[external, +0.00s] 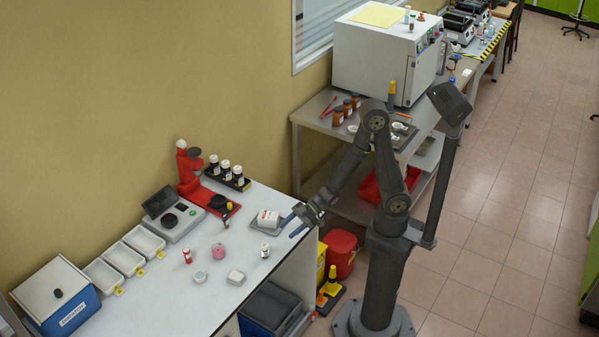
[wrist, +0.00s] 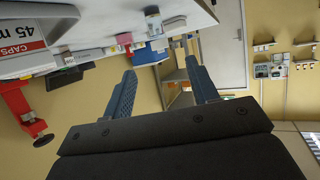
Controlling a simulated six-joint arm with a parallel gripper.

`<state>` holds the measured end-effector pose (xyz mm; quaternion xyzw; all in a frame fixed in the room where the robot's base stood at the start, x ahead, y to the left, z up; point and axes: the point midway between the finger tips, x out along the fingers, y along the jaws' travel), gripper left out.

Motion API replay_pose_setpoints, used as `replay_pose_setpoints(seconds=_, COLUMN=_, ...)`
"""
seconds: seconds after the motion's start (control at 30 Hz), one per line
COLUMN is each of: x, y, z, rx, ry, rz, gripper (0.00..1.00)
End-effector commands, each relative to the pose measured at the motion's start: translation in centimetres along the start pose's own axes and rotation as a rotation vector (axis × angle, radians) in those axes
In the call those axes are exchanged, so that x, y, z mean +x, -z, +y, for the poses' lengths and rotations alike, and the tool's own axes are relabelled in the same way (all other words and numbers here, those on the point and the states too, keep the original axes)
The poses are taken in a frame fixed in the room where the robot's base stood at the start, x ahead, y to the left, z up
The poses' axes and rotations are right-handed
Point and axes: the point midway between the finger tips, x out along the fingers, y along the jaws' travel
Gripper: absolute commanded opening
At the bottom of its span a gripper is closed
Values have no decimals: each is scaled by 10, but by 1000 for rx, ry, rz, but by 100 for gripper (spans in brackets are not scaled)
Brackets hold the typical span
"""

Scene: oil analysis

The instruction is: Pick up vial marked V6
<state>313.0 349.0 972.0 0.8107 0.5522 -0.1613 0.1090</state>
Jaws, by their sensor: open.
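My gripper (external: 291,226) is open and empty at the right edge of the white bench, beside a white and red box. In the wrist view its two blue fingers (wrist: 163,88) are spread apart with nothing between them. A small vial with a white label (external: 265,250) stands on the bench to the lower left of my gripper. Several white-labelled vials (external: 226,170) stand in a dark rack at the back of the bench. A small labelled container (wrist: 153,22) shows near the bench edge in the wrist view. No V6 mark is readable.
The caps box (external: 268,218) on a grey tray is close to my gripper; it also shows in the wrist view (wrist: 22,38). A red-capped container (external: 187,256), pink container (external: 219,250), scale (external: 174,220) and red stand (external: 188,168) occupy the bench. Bare bench lies between them.

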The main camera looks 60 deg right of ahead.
Motion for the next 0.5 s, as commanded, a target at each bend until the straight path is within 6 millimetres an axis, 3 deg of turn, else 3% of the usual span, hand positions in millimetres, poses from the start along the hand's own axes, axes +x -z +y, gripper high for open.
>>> replay_pose_setpoints(seconds=0.3, x=55, y=-1, z=-1, rx=-1, ry=2, rz=-3, gripper=54)
replay_pose_setpoints(seconds=0.5, x=75, y=0, z=0, rx=-2, ry=0, rz=-1, gripper=54)
